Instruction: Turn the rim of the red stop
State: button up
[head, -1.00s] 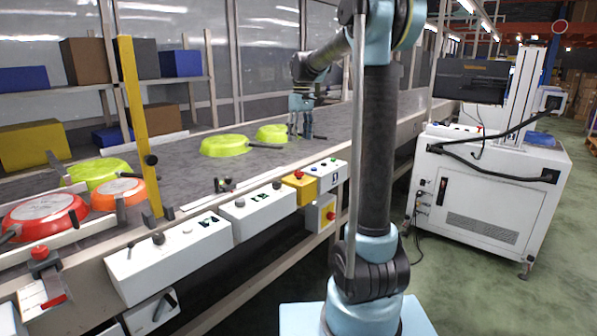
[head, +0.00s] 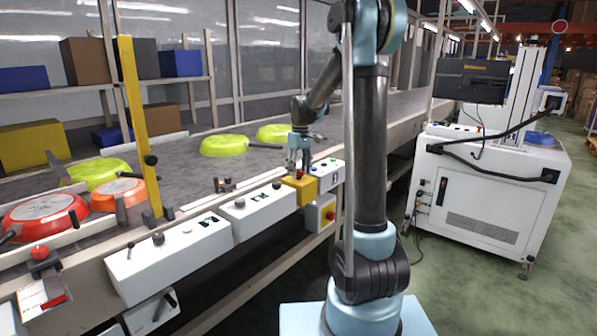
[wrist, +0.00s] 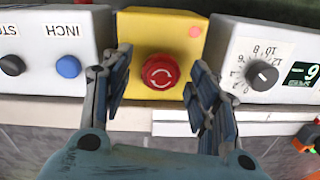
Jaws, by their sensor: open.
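The red stop (wrist: 160,72) is a round mushroom button with white curved arrows, on a yellow box (wrist: 137,28). In the wrist view it lies between the two fingers of my gripper (wrist: 158,80), with a gap on each side. The fingers are open and do not appear to touch the rim. In the head view my gripper (head: 299,163) points down over the yellow box (head: 305,195) at the conveyor's front edge. There the fingers mostly hide the stop.
A white box with black and blue buttons (wrist: 68,67) and a white box with a dark knob (wrist: 262,75) flank the yellow one closely. Pans, including a green one (head: 224,146), lie on the conveyor (head: 185,175).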

jog(key=c, duration=1.1)
jog(key=shift+m, duration=0.3)
jog(key=m, duration=0.4)
jog(key=shift+m, duration=2.5)
